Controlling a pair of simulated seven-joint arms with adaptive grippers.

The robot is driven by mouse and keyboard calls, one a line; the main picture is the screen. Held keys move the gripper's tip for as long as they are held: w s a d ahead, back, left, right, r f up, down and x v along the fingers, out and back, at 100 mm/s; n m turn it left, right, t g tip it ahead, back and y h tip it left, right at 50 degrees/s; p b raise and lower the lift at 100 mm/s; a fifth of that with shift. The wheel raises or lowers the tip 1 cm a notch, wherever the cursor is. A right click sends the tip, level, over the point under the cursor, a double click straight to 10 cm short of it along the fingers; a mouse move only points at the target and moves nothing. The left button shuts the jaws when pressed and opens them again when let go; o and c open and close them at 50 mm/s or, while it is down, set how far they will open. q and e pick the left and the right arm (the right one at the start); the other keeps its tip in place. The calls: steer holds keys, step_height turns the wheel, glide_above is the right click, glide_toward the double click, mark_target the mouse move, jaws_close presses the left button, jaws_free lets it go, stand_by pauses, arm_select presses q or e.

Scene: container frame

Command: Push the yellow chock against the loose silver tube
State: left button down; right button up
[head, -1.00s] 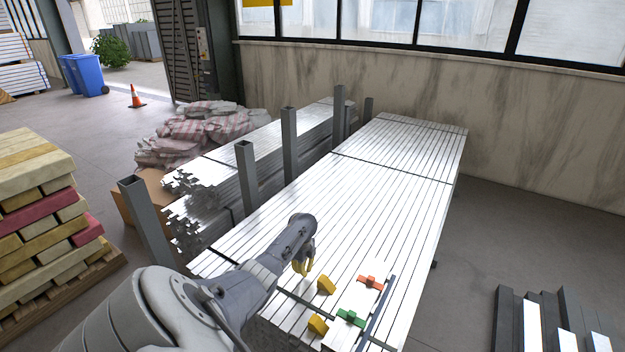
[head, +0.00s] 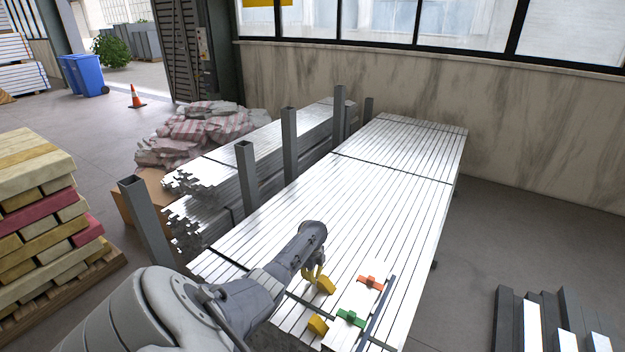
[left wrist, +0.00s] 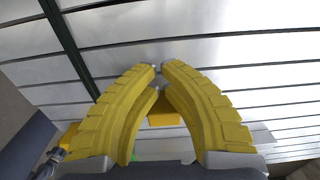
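Two yellow chocks lie on the silver tubes near the front of the stack in the head view, a farther one (head: 327,285) and a nearer one (head: 318,325). My left gripper (head: 312,276) has yellow fingers and is low over the tubes, close beside the farther chock; I cannot tell whether they touch. In the left wrist view the fingertips (left wrist: 159,68) meet with almost no gap and hold nothing. A yellow block (left wrist: 165,118) shows partly hidden behind the fingers. A bright flat silver piece (head: 346,304) lies right of the chocks; I cannot tell whether it is the loose tube.
An orange-red block (head: 370,282) and a green block (head: 350,318) sit right of the chocks, beside a dark bar (head: 376,316). Grey upright posts (head: 246,180) line the stack's left side. The tube tops beyond the gripper are clear.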

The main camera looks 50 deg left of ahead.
mark_target(327, 282)
arm_select(q)
steer(key=d, duration=0.2)
steer(key=w+d, duration=0.1)
steer(key=d, duration=0.1)
steer(key=w+d, duration=0.1)
steer(key=d, duration=0.1)
steer(key=shift+d, duration=0.1)
